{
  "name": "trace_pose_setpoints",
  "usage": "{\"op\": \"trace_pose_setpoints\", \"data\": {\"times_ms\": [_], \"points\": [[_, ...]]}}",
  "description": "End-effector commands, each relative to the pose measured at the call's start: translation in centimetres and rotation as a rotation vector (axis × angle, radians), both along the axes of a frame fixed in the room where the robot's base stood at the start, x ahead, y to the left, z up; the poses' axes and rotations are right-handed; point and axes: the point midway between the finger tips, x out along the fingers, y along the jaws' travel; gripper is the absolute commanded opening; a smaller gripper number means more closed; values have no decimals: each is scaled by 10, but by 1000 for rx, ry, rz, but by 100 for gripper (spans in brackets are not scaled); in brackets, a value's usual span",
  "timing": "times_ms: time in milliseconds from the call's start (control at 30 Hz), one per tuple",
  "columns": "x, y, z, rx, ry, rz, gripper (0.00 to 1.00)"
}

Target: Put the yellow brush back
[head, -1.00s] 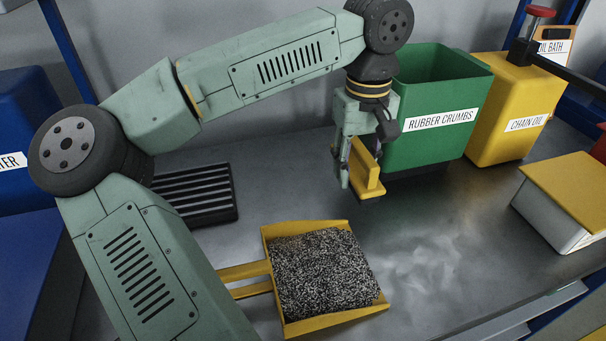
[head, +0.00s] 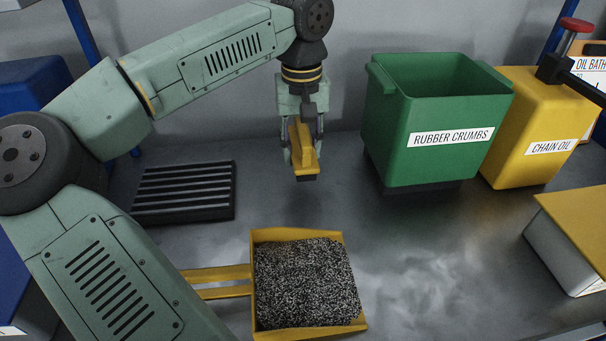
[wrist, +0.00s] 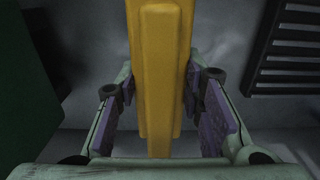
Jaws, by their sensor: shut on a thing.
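The yellow brush (head: 302,150) is held in my gripper (head: 302,140), above the metal bench. Its dark bristle end points down and hangs clear of the bench, as far as the head view shows. In the wrist view the brush (wrist: 160,70) runs lengthwise between the two purple-padded fingers of my gripper (wrist: 160,105). The brush hangs between the black ribbed rack (head: 184,192) on the left and the green bin labelled RUBBER CRUMBS (head: 425,150) on the right.
A yellow dustpan (head: 345,238) full of dark crumbs lies at the front, its handle toward the left. A yellow CHAIN OIL container (head: 535,110) stands right of the bin. A white box with a yellow lid (head: 580,235) is at the right. The bench between dustpan and rack is clear.

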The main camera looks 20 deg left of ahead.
Motion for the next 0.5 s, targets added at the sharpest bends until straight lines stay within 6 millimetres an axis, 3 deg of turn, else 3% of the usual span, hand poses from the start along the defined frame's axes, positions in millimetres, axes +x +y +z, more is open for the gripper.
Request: {"op": "trace_pose_setpoints", "data": {"times_ms": [100, 500], "points": [[-1, -1, -19, -2, 1, -1, 1], [0, -1, -62, -1, 1, 1, 1]]}}
